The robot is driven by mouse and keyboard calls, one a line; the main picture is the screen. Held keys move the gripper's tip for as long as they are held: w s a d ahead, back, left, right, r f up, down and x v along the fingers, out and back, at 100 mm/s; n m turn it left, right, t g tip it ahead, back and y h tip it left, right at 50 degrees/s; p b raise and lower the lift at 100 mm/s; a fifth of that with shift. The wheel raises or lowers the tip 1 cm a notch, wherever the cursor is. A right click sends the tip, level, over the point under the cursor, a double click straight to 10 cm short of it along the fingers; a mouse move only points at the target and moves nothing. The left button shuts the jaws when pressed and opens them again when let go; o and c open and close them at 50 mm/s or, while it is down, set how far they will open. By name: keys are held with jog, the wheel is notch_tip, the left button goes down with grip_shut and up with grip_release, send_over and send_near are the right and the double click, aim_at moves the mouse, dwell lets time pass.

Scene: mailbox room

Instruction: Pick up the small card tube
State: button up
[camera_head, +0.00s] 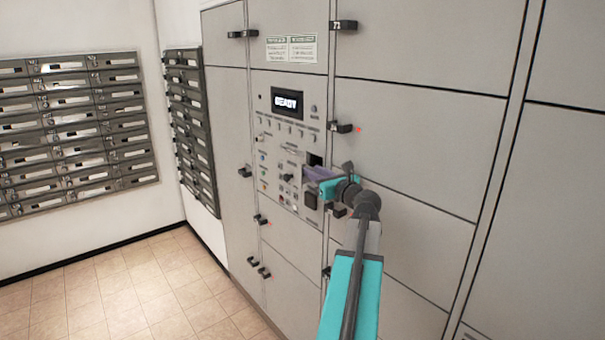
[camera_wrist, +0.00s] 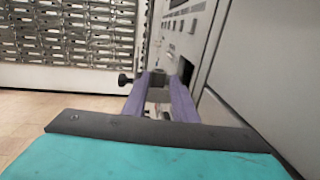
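I cannot make out the small card tube for certain in either view. My gripper (camera_head: 320,178) has purple fingers and is beside the locker control panel, just below a dark square opening (camera_head: 315,160). In the wrist view, the two fingers of my gripper (camera_wrist: 158,82) stand apart. A small dark grey block (camera_wrist: 158,75) shows between or beyond their tips; I cannot tell what it is or whether they touch it. A pale patch lies below it between the fingers. The dark opening (camera_wrist: 186,70) is to the right of the fingertips.
The control panel (camera_head: 275,135) has a lit display (camera_head: 287,101) and several buttons. Grey locker doors (camera_head: 420,145) with black protruding latches surround it. A black knob (camera_wrist: 125,79) is left of the fingers. Mailboxes (camera_head: 75,130) line the left wall. The tiled floor (camera_head: 130,290) is clear.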

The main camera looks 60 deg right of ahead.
jog(key=shift+p+x, duration=1.05)
jog(key=shift+x, duration=1.55)
jog(key=shift+f, duration=0.2)
grip_shut()
